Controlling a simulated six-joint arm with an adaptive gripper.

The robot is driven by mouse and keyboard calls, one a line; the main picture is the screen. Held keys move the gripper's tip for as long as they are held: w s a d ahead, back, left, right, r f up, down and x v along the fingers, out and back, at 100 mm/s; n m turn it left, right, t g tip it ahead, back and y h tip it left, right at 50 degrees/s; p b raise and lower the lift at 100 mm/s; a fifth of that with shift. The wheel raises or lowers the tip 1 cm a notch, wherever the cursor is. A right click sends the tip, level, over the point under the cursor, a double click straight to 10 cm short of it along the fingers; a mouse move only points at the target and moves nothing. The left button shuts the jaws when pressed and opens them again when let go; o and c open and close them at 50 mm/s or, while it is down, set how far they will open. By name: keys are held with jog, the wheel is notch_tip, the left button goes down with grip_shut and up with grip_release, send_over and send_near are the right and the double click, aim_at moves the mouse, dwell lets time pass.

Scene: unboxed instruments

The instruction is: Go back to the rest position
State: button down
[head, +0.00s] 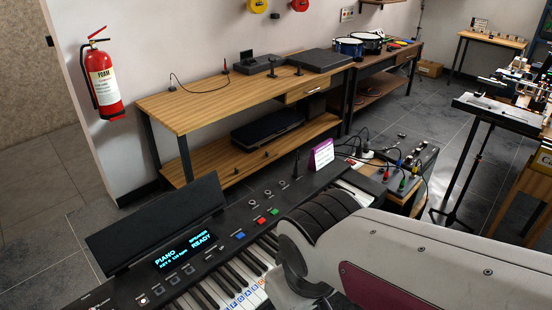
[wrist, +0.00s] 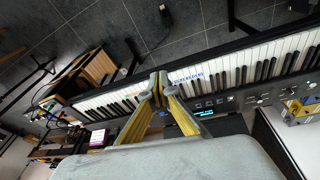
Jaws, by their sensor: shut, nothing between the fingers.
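My gripper (wrist: 158,88) shows in the wrist view with its two fingers together at the tips and nothing between them. It is over the keys of a piano keyboard (wrist: 242,57), close to a strip of blue letters on the white keys. I cannot tell whether the tips touch the keys. In the head view my arm covers the lower right and hides the gripper. The keyboard (head: 120,290) there has a lit display (head: 188,250) reading PIANO and READY.
A purple card (head: 322,154) stands at the keyboard's back edge. A mixer with cables (head: 412,160) is behind my arm. A wooden bench (head: 200,108) runs along the wall, near a red fire extinguisher (head: 103,85). Open floor (head: 70,240) lies at the left.

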jog(key=s+d+r+m+t, duration=0.1)
jog(key=s+d+r+m, duration=0.1)
jog(key=d, duration=0.5)
jog(key=s+d+r+m+t, duration=0.1)
jog(key=s+d+r+m, duration=0.1)
jog(key=d+m, duration=0.2)
jog(key=shift+d+r+m+t+h, duration=0.3)
jog(key=shift+d+r+m+t, duration=0.1)
jog(key=shift+d, duration=1)
dwell(1.2)
